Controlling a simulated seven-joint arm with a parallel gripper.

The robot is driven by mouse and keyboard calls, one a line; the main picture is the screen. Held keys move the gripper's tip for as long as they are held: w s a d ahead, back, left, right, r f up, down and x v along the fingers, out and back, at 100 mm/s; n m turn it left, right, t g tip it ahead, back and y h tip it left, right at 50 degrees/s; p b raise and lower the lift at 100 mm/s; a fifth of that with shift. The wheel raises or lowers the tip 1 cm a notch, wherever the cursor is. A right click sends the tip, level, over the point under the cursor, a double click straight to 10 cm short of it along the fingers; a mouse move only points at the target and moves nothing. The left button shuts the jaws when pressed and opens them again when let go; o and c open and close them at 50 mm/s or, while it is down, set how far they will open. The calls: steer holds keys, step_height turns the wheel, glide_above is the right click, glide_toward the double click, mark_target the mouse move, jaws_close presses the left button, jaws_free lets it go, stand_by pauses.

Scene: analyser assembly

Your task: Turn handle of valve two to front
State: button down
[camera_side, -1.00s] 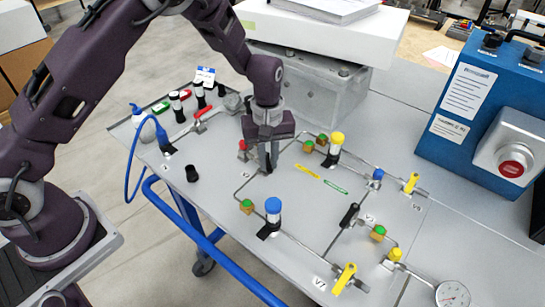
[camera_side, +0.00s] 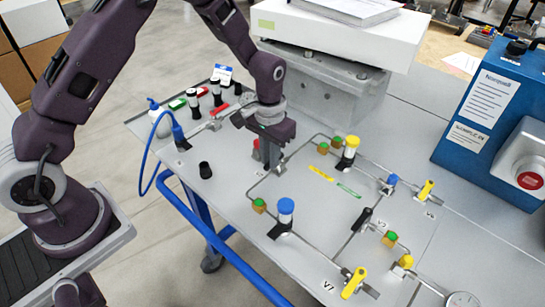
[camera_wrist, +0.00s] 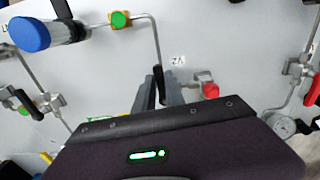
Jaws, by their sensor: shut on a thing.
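In the wrist view, the black handle of valve two (camera_wrist: 158,82) stands between the fingers of my gripper (camera_wrist: 160,95), next to an upside-down V2 label (camera_wrist: 178,61). A thin metal pipe runs to it from a green-topped fitting (camera_wrist: 120,19). My gripper is shut on the handle. In the side view, my gripper (camera_side: 268,155) points down at the panel, right beside a red knob (camera_side: 256,146), which also shows in the wrist view (camera_wrist: 211,90). The handle and the valve body are mostly hidden behind my fingers in the side view.
A blue-capped cylinder (camera_side: 286,207) and a yellow-capped one (camera_side: 352,142) stand near my gripper. Yellow valve handles (camera_side: 353,283) and a black handle (camera_side: 365,218) lie to the right. A small black cap (camera_side: 205,170) stands on clear panel at left.

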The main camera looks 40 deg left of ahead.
steer(key=shift+a+m, duration=0.2)
steer(key=shift+m, duration=0.3)
steer(key=c, duration=1.4)
jaws_free()
step_height(320, 180, up, 7)
steer(key=shift+r, duration=0.1)
steer(key=shift+r, duration=0.1)
